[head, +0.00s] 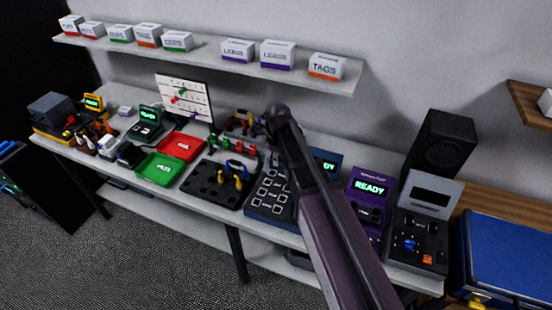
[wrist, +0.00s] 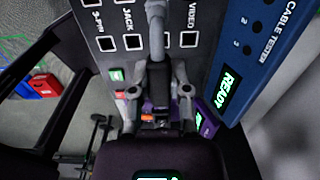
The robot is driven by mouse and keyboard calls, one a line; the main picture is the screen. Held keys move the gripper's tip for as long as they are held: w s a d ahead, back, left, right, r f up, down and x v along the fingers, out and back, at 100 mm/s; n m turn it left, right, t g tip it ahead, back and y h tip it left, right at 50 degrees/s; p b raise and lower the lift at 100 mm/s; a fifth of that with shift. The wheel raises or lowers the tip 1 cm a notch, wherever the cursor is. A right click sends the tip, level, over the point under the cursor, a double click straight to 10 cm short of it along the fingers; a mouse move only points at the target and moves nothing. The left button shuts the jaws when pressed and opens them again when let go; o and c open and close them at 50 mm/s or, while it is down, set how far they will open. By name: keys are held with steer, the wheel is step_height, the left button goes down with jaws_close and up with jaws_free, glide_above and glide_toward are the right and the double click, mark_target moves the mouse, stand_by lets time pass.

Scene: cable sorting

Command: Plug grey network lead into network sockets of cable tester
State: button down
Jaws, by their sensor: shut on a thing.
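The cable tester has a dark panel (wrist: 208,58) with rows of square sockets. Labels on it read 3-pin, jack and video. Its blue display part (wrist: 268,62) shows a green READY. In the head view the cable tester (head: 252,208) stands on the bench, partly hidden by my arm. In the wrist view my gripper (wrist: 160,92) is shut on a dark plug body at the end of a grey lead (wrist: 155,22), over the panel. I cannot tell whether the plug touches a socket; its tip is hidden.
A purple tester (head: 369,190) and a dark grey device (head: 419,225) stand right of the cable tester. A black tool block (head: 212,190), a green tray (head: 160,167) and a red tray (head: 182,146) lie left. A shelf (head: 210,50) with boxes hangs above.

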steer(key=shift+f, duration=0.15)
steer(key=shift+f+b, duration=2.55)
steer(key=shift+b, duration=0.1)
steer(key=shift+f+b, duration=0.9)
stand_by(1.3)
stand_by(0.3)
steer(key=c, duration=0.5)
jaws_free()
steer(key=o, duration=0.5)
